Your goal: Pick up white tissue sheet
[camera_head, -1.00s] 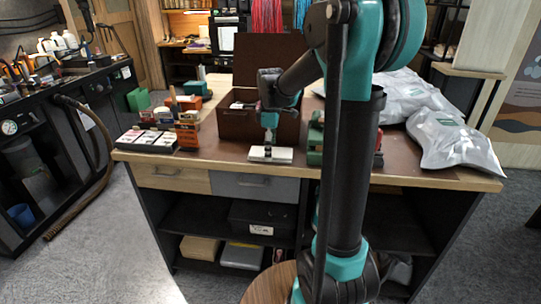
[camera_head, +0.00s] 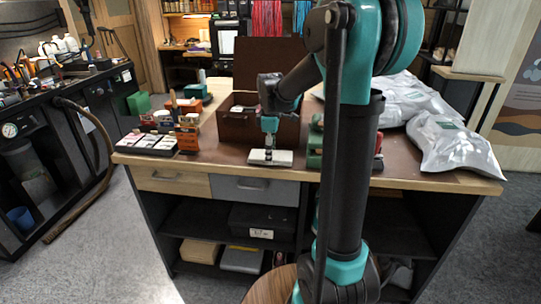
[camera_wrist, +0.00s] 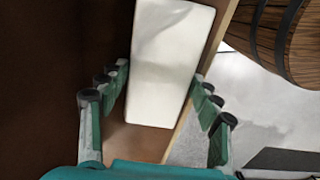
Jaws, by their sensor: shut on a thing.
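The white tissue sheet (camera_head: 270,157) is at the front edge of the worktable, in front of the brown box. In the wrist view the white sheet (camera_wrist: 168,62) shows as a pale, smooth oblong running from the top edge down between the fingers. I cannot tell whether the sheet is clear of the table.
The brown box (camera_head: 232,128) with its lid open stands right behind my gripper. Small boxes (camera_head: 160,143) stand to the left. A green object (camera_head: 315,150) is close on the right, and silvery bags (camera_head: 450,145) lie farther right. The table's front edge (camera_head: 225,169) is close below.

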